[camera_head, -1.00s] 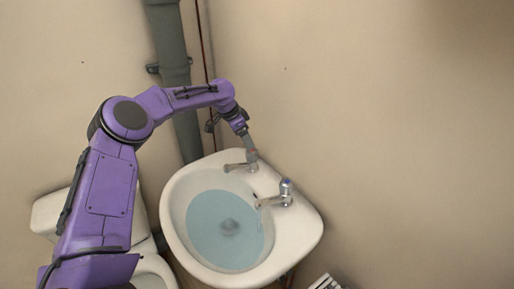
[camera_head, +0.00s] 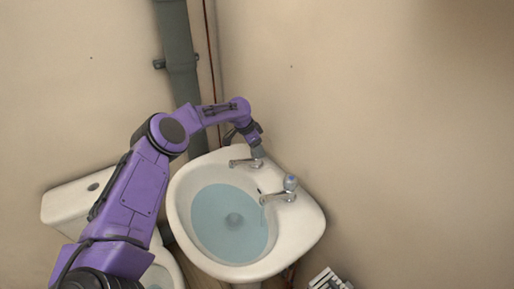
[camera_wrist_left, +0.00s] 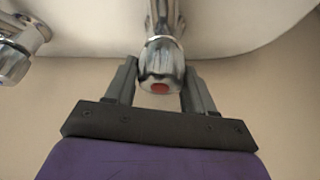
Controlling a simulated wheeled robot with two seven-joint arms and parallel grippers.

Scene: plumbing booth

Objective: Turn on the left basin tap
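The left basin tap (camera_head: 240,163) is chrome and stands on the back rim of the white basin. Its knob (camera_wrist_left: 161,66) has a red cap and shows between my fingers in the left wrist view. My left gripper (camera_head: 257,152) reaches down over this tap from behind. In the left wrist view its two dark fingers (camera_wrist_left: 160,75) lie close against both sides of the knob, with no clear gap. The head view does not show the fingertips clearly. My right gripper is in neither view.
The right tap (camera_head: 282,191), with a blue cap, stands nearby on the basin (camera_head: 305,228); a thin streak shows below its spout. Bluish water (camera_head: 222,228) fills the bowl. A grey pipe (camera_head: 178,60) runs down the wall behind. A toilet (camera_head: 70,203) stands left.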

